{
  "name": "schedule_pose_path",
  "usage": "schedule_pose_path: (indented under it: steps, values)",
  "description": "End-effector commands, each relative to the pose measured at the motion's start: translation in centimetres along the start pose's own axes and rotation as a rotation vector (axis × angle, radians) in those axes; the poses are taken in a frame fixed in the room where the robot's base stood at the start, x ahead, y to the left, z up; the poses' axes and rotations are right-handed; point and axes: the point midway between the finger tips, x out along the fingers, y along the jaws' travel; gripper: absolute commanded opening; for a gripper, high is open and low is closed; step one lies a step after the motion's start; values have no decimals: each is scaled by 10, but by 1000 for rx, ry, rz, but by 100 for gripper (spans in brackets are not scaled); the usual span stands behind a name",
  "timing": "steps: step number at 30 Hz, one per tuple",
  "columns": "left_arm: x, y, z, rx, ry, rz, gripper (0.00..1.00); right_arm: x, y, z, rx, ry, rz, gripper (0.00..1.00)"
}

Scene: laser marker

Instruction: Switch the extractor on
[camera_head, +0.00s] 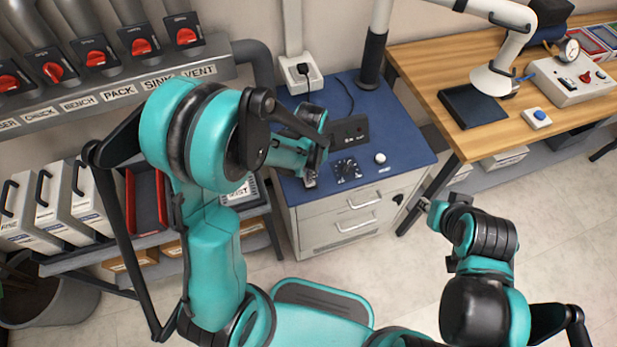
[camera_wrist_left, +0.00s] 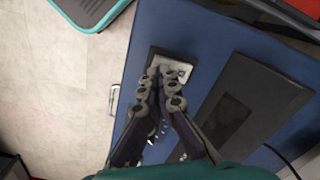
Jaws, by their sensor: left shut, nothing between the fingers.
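The extractor is a grey cabinet with a blue top (camera_head: 405,143). A small metal switch plate (camera_wrist_left: 182,69) is set in the blue top. In the left wrist view my left gripper (camera_wrist_left: 160,80) is shut and empty, its fingertips over the plate's near part. They hide part of the plate, and I cannot tell whether they touch it or how the switch is set. In the head view the left gripper (camera_head: 309,181) reaches down to the top's front left. My right gripper (camera_head: 428,206) is in front of the wooden bench, away from the extractor; its jaws are unclear.
A black display box (camera_head: 349,131), a dial plate (camera_head: 347,170) and a white knob (camera_head: 380,158) are on the blue top. A black-and-grey pipe (camera_head: 374,55) rises behind. Red-handled valves (camera_head: 90,58) line the left wall. A wooden bench (camera_head: 440,75) stands right.

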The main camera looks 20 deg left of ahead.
Motion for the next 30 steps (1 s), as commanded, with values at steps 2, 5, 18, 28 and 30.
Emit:
schedule_pose_path:
  steps: [2, 5, 18, 28, 30]
  values:
    - [2, 0, 0, 0, 0, 0, 0, 2, 0, 1, 0, 0, 0, 31]
    - [4, 0, 0, 0, 0, 0, 0, 3, 0, 2, 0, 0, 0, 31]
    - [10, 0, 0, 0, 0, 0, 0, 8, 0, 5, 0, 0, 0, 31]
    - [15, 0, 0, 0, 0, 0, 0, 11, 0, 8, 0, 0, 0, 31]
    - [16, 0, 0, 0, 0, 0, 0, 12, 0, 8, 0, 0, 0, 31]
